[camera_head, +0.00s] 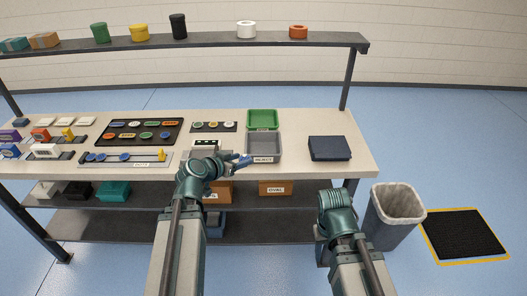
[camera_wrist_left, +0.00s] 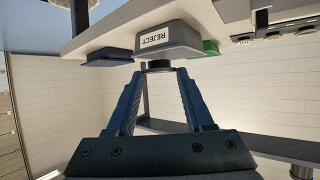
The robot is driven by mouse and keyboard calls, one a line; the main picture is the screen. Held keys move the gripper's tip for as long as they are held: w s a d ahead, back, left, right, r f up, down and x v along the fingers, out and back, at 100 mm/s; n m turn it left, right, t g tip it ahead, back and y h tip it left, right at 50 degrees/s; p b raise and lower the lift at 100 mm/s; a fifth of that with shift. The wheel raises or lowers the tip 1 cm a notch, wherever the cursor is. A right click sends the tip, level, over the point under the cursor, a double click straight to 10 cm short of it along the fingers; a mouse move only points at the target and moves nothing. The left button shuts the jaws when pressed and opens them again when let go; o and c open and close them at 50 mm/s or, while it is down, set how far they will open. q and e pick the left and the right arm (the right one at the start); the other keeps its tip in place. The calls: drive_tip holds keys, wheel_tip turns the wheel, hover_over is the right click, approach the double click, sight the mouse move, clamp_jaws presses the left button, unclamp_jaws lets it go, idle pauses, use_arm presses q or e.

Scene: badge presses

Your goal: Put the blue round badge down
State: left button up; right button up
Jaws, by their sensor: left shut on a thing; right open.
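My left gripper (camera_head: 240,160) is at the front edge of the workbench, beside the grey REJECT bin (camera_head: 278,146) on its left side. In the left wrist view the left gripper (camera_wrist_left: 159,72) is shut on a small round thing, the blue round badge (camera_wrist_left: 158,65), which looks dark there. The badge is just in front of the REJECT bin (camera_wrist_left: 183,37) in that view; whether they touch I cannot tell. In the head view the badge is not clearly seen. My right arm shows low in front of the bench, but its gripper fingers do not show.
A green bin (camera_head: 262,119) stands behind the REJECT bin, and a dark blue box-like thing (camera_head: 329,148) lies to the right. Black trays of badges (camera_head: 140,131) are on the left. The bench (camera_head: 355,165) is clear near its right end. A waste bin (camera_head: 391,222) stands on the floor.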

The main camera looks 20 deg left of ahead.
sight(259, 147)
use_arm(q)
drive_tip(key=shift+s+a+r, duration=0.1)
drive_tip(key=shift+a, duration=0.7)
drive_tip(key=w+d, duration=0.1)
drive_tip(key=w, duration=0.3)
drive_tip(key=w+d+f+b, duration=0.1)
drive_tip(key=w, duration=0.4)
drive_tip(key=w+d, duration=0.1)
drive_tip(key=w, duration=0.4)
drive_tip(key=shift+d+f, duration=0.15)
drive_tip(key=shift+d, duration=0.1)
drive_tip(key=shift+w, duration=0.1)
drive_tip(key=shift+w+d, duration=0.1)
drive_tip(key=shift+w, duration=0.2)
drive_tip(key=shift+w+d+f, duration=0.1)
drive_tip(key=shift+w, duration=0.4)
drive_tip(key=f+b, duration=0.3)
drive_tip(key=shift+s, duration=0.25)
drive_tip(key=shift+f+b, duration=0.25)
drive_tip(key=shift+b, duration=0.25)
drive_tip(key=shift+f+b, duration=0.65)
